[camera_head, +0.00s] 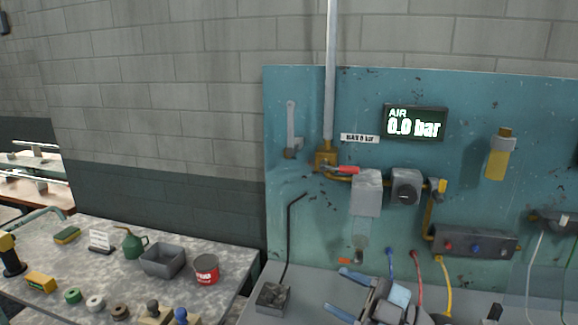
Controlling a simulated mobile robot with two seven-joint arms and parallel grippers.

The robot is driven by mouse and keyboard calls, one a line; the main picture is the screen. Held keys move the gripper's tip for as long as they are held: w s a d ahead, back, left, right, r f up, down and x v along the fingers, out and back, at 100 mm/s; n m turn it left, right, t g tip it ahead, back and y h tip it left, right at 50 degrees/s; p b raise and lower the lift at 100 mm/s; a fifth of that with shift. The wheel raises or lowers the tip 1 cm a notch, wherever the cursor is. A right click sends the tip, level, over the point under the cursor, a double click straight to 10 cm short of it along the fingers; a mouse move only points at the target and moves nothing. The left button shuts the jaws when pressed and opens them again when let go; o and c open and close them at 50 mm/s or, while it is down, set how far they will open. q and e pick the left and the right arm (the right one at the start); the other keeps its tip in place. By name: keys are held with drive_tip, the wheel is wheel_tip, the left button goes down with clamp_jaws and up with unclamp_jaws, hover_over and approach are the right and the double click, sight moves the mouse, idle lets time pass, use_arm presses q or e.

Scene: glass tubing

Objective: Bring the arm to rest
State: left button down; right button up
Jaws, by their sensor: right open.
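My right gripper (342,292) is low in the head view, right of centre, over the grey bench in front of the teal panel. Its two blue fingers point left and stand apart, with nothing seen between them. The rest of my right arm (395,305) runs off the bottom edge. My left gripper is not in view.
The teal panel (288,215) carries an air display (415,122) reading 0.0 bar, a valve with a red handle (348,170) and coloured hoses. The left table (215,245) holds a red can (206,270), a grey bin (162,261) and a green oil can (133,244).

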drive_tip(key=d+m+t+h, duration=0.6)
drive_tip(key=m+t, duration=0.4)
drive_tip(key=t, duration=0.1)
drive_tip(key=s+d+f+m+g+h, duration=0.4)
drive_tip(key=d+f+m+h, duration=0.8)
drive_tip(key=h, duration=0.3)
drive_tip(key=s+f+n+g+y, duration=0.1)
drive_tip(key=s+f+g, duration=0.5)
drive_tip(key=s, duration=0.4)
drive_tip(key=s+f+n+g, duration=0.1)
drive_tip(key=s+f+g, duration=0.5)
drive_tip(key=s, duration=0.4)
drive_tip(key=w+a+f+t+y+b, duration=0.1)
drive_tip(key=w+a+f+t+b, duration=0.2)
drive_tip(key=f, duration=0.5)
drive_tip(key=w+a+f+t+y+b, duration=0.15)
drive_tip(key=f+b, duration=0.25)
drive_tip(key=f, duration=0.4)
drive_tip(key=w+a+f+t+y+b, duration=0.1)
drive_tip(key=w+a+f+t+b, duration=0.2)
drive_tip(key=f, duration=0.5)
wheel_tip(320, 180, up, 14)
drive_tip(key=s+n+p, duration=0.1)
drive_tip(key=p, duration=1.2)
drive_tip(key=shift+f, duration=0.2)
